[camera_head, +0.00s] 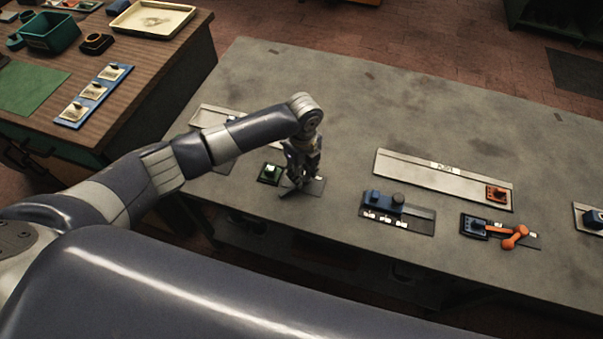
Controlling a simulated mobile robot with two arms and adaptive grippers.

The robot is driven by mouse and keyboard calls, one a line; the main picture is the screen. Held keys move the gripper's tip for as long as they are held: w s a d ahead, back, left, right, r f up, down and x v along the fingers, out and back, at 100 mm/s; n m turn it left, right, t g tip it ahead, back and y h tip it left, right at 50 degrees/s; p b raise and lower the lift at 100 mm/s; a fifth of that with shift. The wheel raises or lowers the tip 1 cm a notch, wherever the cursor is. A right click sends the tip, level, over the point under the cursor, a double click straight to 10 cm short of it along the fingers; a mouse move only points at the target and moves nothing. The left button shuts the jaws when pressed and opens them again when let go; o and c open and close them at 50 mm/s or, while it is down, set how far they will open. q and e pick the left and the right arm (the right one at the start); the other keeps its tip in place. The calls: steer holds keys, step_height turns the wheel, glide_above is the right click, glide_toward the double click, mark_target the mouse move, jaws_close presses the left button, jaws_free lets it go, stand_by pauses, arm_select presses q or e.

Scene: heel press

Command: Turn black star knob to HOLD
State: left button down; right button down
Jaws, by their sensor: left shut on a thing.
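My left gripper (298,181) points down at a small dark plate (317,187) near the front of the grey bench. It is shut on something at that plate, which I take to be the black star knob. The gripper hides the knob, so its shape and angle cannot be made out. No HOLD marking can be read. My right gripper is not in view.
To the right on the grey bench (330,85) are a long grey rail (425,174), a blue slider unit (384,202) and an orange lever (514,238). A wooden table with trays (155,18) stands at the far left. The bench's back half is clear.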

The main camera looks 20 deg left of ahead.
arm_select(q)
steer(key=shift+m, duration=1.4)
steer(key=m, duration=0.4)
steer(key=shift+d+b, duration=0.15)
steer(key=shift+b, duration=0.25)
steer(key=shift+m+b, duration=0.3)
steer(key=shift+m, duration=1.4)
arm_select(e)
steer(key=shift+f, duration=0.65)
arm_select(q)
steer(key=shift+m, duration=0.3)
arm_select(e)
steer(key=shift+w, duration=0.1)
arm_select(q)
steer(key=c, duration=1.1)
jaws_free()
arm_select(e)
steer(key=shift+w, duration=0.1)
